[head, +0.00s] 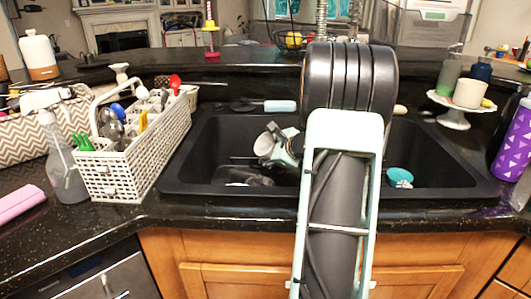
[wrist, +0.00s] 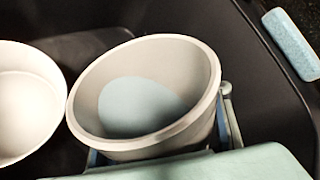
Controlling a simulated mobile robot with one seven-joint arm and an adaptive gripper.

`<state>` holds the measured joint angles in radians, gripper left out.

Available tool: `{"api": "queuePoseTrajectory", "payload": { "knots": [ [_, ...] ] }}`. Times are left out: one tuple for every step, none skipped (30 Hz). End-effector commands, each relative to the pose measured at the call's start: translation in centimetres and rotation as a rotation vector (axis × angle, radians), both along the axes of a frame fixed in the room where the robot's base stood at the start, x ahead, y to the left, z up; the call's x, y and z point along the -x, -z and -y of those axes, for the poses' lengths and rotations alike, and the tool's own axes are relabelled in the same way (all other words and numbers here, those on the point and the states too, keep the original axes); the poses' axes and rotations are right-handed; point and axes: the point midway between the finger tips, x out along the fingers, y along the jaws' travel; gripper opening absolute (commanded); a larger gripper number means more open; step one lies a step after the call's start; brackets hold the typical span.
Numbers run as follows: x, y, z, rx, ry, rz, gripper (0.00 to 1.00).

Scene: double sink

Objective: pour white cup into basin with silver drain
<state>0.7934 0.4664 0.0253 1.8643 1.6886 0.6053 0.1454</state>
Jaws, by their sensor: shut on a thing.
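My gripper (head: 277,147) is over the left basin of the dark double sink (head: 178,180) and is shut on a white cup (head: 263,144). In the wrist view, the cup (wrist: 203,75) sits between the fingers of my gripper (wrist: 160,140), its open mouth facing the camera. A pale blue round patch shows inside it; I cannot tell whether it is liquid or the cup's bottom. In the head view the cup looks tilted to the left. My arm covers the sink's middle. I see no silver drain in either view.
A second white round vessel (wrist: 28,105) is left of the cup in the wrist view. A white utensil basket (head: 135,160) and a spray bottle (head: 62,160) stand left of the sink.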

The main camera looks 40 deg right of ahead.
Motion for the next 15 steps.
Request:
{"api": "queuePoseTrajectory", "payload": {
  "knots": [
    [-0.1,-0.1,0.0,0.002,-0.001,0.002,0.00],
    [-0.1,-0.1,0.0,0.002,-0.001,0.002,0.00],
    [-0.1,-0.1,0.0,0.004,0.000,0.002,0.00],
    [-0.1,0.0,0.0,0.005,-0.001,0.002,0.00],
    [-0.1,0.0,0.0,0.007,0.000,0.002,0.00],
    [-0.1,0.1,0.0,0.011,0.000,0.001,0.00],
    [-0.1,0.1,0.1,0.013,0.000,0.001,0.00],
    [-0.1,0.2,0.1,0.016,-0.001,0.000,0.00],
    [-0.1,0.3,0.1,0.021,0.000,-0.001,0.00],
    [-0.1,0.4,0.1,0.025,-0.001,-0.001,0.00],
    [-0.1,0.5,0.1,0.030,-0.001,-0.002,0.00],
    [-0.1,0.6,0.1,0.036,-0.001,-0.003,0.00],
    [-0.1,0.7,0.1,0.041,-0.001,-0.003,0.00],
    [-0.1,0.9,0.1,0.047,-0.001,-0.005,0.00],
    [-0.1,1.0,0.1,0.055,-0.002,-0.006,0.00]
  ]
}}
